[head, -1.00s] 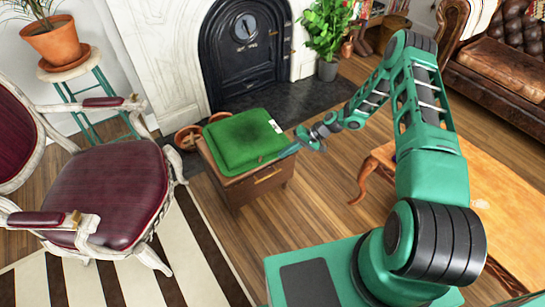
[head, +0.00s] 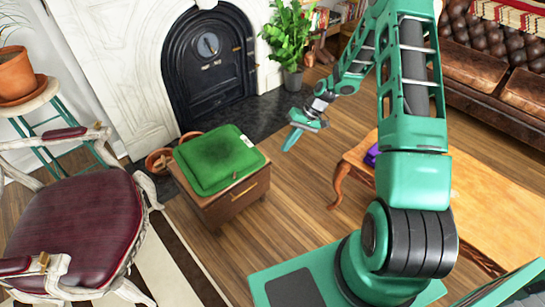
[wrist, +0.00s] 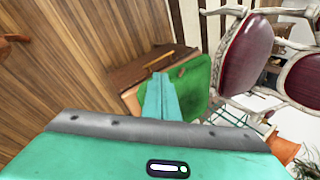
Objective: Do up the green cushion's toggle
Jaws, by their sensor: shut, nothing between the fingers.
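The green cushion (head: 218,158) lies flat on a small wooden cabinet (head: 235,197) in front of the fireplace. A small white patch shows near its right edge in the head view. The cushion also shows in the wrist view (wrist: 200,82), partly hidden behind my fingers, with a small brown piece, perhaps the toggle (wrist: 182,73), near its edge. Whether it is fastened I cannot tell. My gripper (head: 290,140) is shut and empty, in the air to the right of the cushion and apart from it. Its fingers also show in the wrist view (wrist: 160,88).
A burgundy armchair (head: 80,220) stands left of the cabinet. A wooden table (head: 460,195) with a purple object (head: 372,155) is at the right. A potted plant (head: 290,40) stands beside the fireplace (head: 210,70). Bare floor (head: 290,205) lies between cabinet and table.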

